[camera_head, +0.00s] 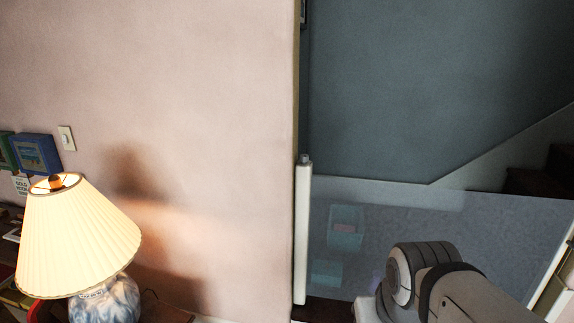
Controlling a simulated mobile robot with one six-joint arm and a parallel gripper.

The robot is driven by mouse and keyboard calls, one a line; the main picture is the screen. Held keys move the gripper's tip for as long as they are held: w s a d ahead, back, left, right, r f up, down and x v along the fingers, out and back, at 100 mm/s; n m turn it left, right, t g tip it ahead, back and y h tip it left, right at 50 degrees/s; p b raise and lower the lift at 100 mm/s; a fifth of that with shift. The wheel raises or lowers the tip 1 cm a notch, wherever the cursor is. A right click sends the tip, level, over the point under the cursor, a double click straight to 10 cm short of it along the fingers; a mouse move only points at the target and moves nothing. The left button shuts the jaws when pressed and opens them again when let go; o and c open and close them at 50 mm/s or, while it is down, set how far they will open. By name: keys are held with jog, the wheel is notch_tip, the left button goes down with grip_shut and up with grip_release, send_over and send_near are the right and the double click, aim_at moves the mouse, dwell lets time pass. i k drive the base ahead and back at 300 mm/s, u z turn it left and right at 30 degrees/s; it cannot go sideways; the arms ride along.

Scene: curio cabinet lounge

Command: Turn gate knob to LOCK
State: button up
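A retractable gate with a translucent grey mesh (400,205) spans the opening right of the pink wall. Its white upright post (302,235) stands along the wall's edge. A small grey knob (305,159) sits on top of the post. It is too small to tell which way it is turned, and no LOCK mark can be read. My arm reaches in at the lower right, in front of the mesh and well below and right of the knob. My gripper itself does not show.
A lit lamp with a pleated shade (78,235) and blue-white base (105,300) stands at the lower left. A light switch (66,138) and small pictures (37,153) are beside it. Dark stairs (545,180) rise behind the gate. Teal containers (345,230) show through the mesh.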

aim_at(304, 158)
jog(key=u, duration=0.05)
jog(key=k, duration=0.7)
jog(key=u, duration=0.95)
jog(key=i, duration=1.2)
jog(key=z, duration=0.7)
jog(key=i, duration=0.95)
jog(key=z, duration=0.7)
